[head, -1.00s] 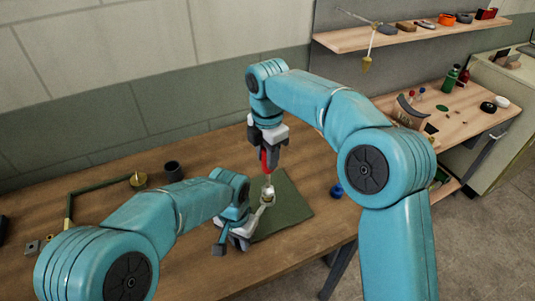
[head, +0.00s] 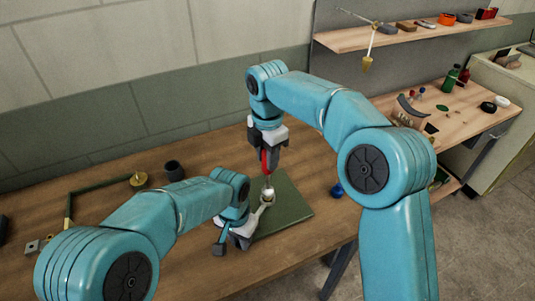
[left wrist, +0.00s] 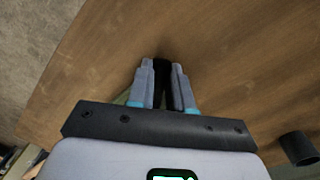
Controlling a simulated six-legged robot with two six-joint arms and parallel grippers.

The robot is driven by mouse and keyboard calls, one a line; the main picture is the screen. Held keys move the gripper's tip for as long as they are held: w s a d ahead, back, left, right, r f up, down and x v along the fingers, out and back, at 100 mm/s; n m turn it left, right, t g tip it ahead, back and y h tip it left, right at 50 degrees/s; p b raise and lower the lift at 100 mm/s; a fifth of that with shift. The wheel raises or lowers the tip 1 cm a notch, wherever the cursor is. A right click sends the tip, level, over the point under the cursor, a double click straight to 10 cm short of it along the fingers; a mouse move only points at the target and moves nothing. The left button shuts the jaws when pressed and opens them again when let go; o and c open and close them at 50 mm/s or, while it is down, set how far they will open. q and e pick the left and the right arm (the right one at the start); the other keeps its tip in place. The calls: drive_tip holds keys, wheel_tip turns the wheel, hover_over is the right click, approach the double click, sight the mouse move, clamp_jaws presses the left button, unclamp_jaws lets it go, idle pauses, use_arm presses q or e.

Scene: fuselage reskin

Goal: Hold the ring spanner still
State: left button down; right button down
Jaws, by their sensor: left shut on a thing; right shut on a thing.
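The ring spanner (head: 259,211) is a pale metal bar, its ring end up over the green mat (head: 290,212). My left gripper (head: 247,226) is shut on its lower end, low over the mat's left edge. In the left wrist view the fingers (left wrist: 162,88) stand close together with a dark strip between them; the spanner is not clear there. My right gripper (head: 268,148) is above, shut on a red-handled tool (head: 264,161). The tool points down, its thin shaft reaching the spanner's ring end. Whether they touch is too small to tell.
A dark cup (head: 173,171), a brass-coloured round piece (head: 138,180) and a green angled bar (head: 100,187) are on the wooden bench (head: 310,250) at left. A blue item (head: 337,190) lies right of the mat. A shelf (head: 390,37) hangs at the back right.

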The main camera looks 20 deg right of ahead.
drive_tip(key=shift+f, duration=0.6)
drive_tip(key=m, duration=0.7)
drive_tip(key=shift+m, duration=0.3)
drive_tip(key=m, duration=0.8)
drive_tip(key=shift+n, duration=0.3)
drive_tip(key=shift+n, duration=1.4)
